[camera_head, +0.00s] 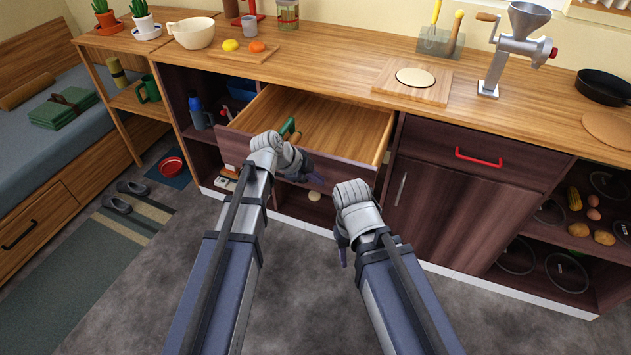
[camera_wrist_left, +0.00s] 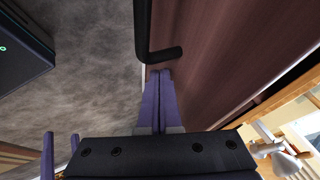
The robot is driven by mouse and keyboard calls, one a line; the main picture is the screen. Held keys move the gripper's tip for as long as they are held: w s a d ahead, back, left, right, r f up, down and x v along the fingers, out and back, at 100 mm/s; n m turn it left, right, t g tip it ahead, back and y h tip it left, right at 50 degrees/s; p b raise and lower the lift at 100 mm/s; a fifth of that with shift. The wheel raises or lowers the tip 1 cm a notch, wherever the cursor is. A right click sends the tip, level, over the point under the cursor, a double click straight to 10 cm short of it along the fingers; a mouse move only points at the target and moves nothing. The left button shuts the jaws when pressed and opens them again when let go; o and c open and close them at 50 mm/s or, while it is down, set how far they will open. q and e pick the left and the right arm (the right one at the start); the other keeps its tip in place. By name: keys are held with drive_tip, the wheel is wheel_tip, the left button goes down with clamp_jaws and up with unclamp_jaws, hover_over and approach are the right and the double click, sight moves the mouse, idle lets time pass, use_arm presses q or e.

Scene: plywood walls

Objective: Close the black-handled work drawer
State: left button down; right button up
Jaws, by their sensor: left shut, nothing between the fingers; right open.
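The work drawer (camera_head: 335,164) is pulled out of the wooden counter, its inside showing. It holds a green-handled item (camera_head: 288,127), partly hidden by my left arm. My left gripper (camera_head: 318,180) is in front of the dark drawer front. In the left wrist view, its purple fingers (camera_wrist_left: 160,72) are shut and empty, with tips close to the drawer front (camera_wrist_left: 215,60). The black handle (camera_wrist_left: 142,25) lies just beyond the tips; I cannot tell if they touch. My right gripper (camera_head: 343,258) is open, lower and to the right, mostly hidden by its wrist.
To the right are a cabinet door (camera_head: 432,210) and a closed drawer with a red handle (camera_head: 478,158). Open shelves with a blue bottle (camera_head: 197,110) lie to the left. A grinder (camera_head: 513,50) and a board (camera_head: 412,88) stand on the counter. The floor in front is clear.

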use_arm(q)
drive_tip(key=shift+w, duration=0.1)
hover_over(348, 138)
drive_tip(key=shift+s+a, duration=0.1)
drive_tip(key=shift+s, duration=0.25)
drive_tip(key=shift+w+r, duration=0.1)
drive_tip(key=shift+w, duration=0.2)
